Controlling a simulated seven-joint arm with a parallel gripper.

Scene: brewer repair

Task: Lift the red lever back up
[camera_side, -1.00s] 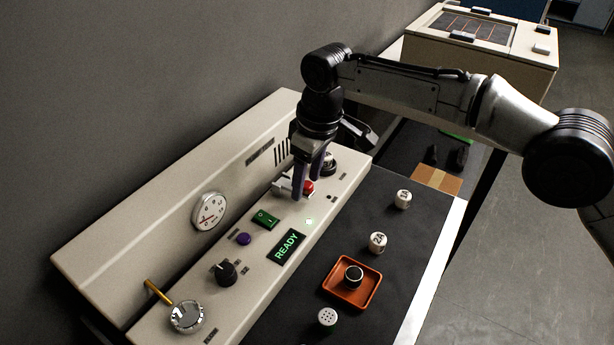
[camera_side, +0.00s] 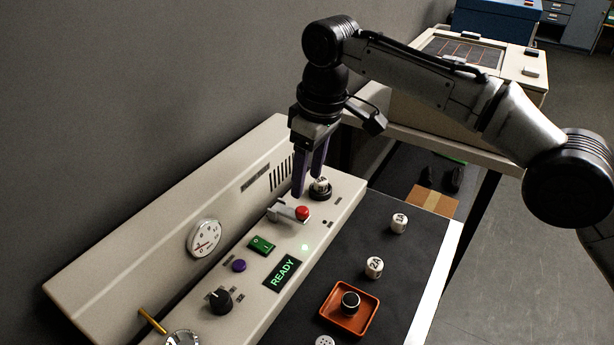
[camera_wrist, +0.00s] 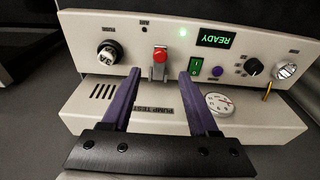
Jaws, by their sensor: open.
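The red-tipped lever (camera_side: 301,213) is on the beige brewer panel (camera_side: 328,197), its red knob at the end of a grey arm reaching out from a grey bracket. In the wrist view the red lever (camera_wrist: 160,55) shows ahead of and between my fingers. My gripper (camera_side: 308,181) is open and empty, its two purple fingers pointing down above and behind the lever, apart from it. In the wrist view my gripper (camera_wrist: 161,104) has its fingers spread wide, with the bare panel between them.
A fuse marked 3A (camera_wrist: 107,54) sits beside the lever. A green switch (camera_side: 262,245), purple button (camera_side: 239,265), black knob (camera_side: 219,300) and lit READY display (camera_side: 283,273) share the panel. Loose fuses (camera_side: 374,267) and an orange tray (camera_side: 329,328) lie on the dark mat.

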